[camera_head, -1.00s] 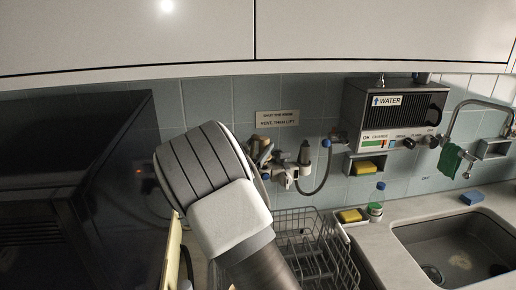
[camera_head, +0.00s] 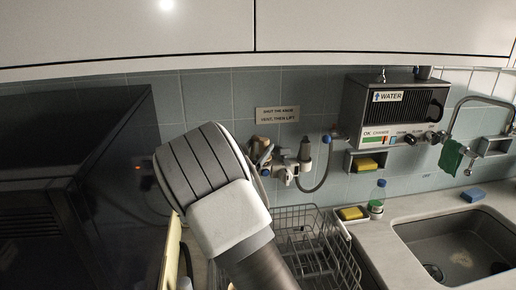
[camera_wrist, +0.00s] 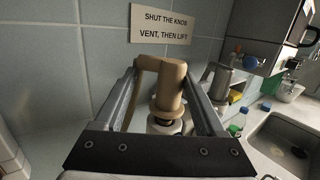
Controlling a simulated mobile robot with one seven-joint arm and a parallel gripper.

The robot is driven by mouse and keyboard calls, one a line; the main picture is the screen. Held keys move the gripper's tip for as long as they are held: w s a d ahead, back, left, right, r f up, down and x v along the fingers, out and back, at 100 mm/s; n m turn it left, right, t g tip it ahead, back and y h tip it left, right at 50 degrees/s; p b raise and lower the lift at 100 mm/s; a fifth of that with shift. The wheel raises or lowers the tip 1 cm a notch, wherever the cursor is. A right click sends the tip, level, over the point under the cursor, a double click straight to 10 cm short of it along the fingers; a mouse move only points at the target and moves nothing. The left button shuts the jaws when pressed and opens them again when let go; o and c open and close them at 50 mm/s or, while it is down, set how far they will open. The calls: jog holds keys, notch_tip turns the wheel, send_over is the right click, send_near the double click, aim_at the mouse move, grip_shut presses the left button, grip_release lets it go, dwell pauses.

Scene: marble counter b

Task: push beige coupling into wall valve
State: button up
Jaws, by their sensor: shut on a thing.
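The beige coupling (camera_wrist: 167,88) stands between the two fingers of my gripper (camera_wrist: 164,78) in the wrist view, with a beige side arm bending down on its left. My gripper is shut on it. Just below the coupling is the white wall valve (camera_wrist: 163,127), partly hidden by the coupling and my gripper's dark crossbar. I cannot tell how far the coupling is seated in it. In the head view my arm hides the gripper; the coupling (camera_head: 261,147) shows in part beside the arm, with white valve parts (camera_head: 287,167) to its right.
A grey-topped fitting with a hose (camera_head: 305,150) is close to the right. A sign (camera_head: 277,115) is above. The water box (camera_head: 392,110), yellow sponges, a bottle (camera_head: 377,203) and the sink (camera_head: 465,245) are further right. A wire basket (camera_head: 310,245) stands below.

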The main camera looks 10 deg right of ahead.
jog(key=shift+f+b, duration=0.65)
jog(key=shift+f, duration=0.25)
jog(key=o, duration=1.4)
jog(key=b+v, duration=0.1)
jog(key=v, duration=1.6)
jog(key=shift+s, duration=0.2)
jog(key=shift+s, duration=0.1)
